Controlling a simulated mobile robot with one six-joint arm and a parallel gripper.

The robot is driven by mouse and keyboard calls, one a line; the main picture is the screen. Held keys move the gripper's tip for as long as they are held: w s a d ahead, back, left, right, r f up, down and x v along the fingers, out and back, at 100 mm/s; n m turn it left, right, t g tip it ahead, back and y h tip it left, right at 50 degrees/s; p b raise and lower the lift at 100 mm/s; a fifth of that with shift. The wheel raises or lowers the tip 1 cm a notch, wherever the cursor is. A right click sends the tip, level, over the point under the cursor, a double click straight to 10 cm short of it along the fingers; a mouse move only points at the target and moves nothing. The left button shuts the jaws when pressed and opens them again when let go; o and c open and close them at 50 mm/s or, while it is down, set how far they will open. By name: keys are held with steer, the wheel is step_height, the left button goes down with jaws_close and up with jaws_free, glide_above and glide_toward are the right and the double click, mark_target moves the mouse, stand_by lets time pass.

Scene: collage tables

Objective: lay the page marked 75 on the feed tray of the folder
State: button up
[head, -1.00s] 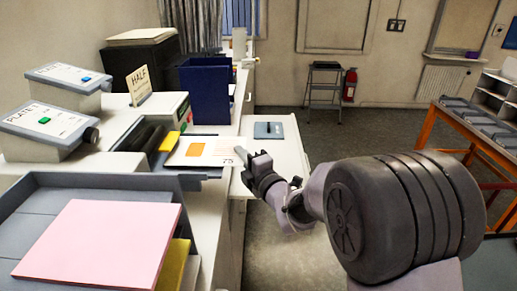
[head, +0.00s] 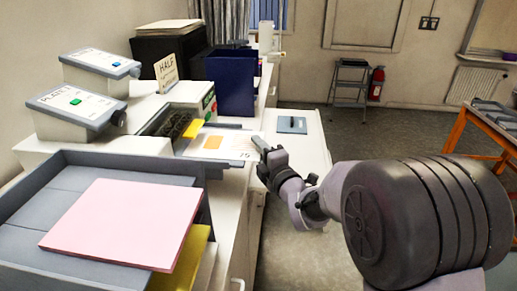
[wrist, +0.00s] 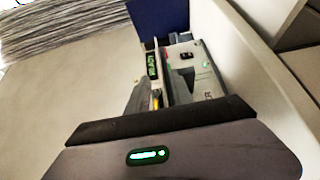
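The page marked 75 (head: 232,148) is pale with an orange rectangle. In the head view it lies flat, or is held flat, at the front of the folder (head: 196,98); I cannot tell whether it rests on the feed tray, which it largely hides. My gripper (head: 262,144) is at the right edge of the page, close to the printed number. I cannot see clearly whether the fingers pinch the edge. In the wrist view, dark finger shapes (wrist: 158,95) stand before the folder's panel (wrist: 190,65), and I cannot make out the page there.
A grey tray with a pink sheet (head: 125,222) is in the left foreground. A yellow sheet (head: 190,255) shows beside it. Two plate-labelled boxes (head: 78,104), a HALF sign (head: 166,75) and a blue box (head: 231,82) stand behind. A slate pad (head: 291,124) lies on the white counter to the right.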

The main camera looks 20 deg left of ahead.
steer(key=shift+s+d, duration=0.1)
steer(key=v, duration=1.7)
steer(key=shift+d+r, duration=0.1)
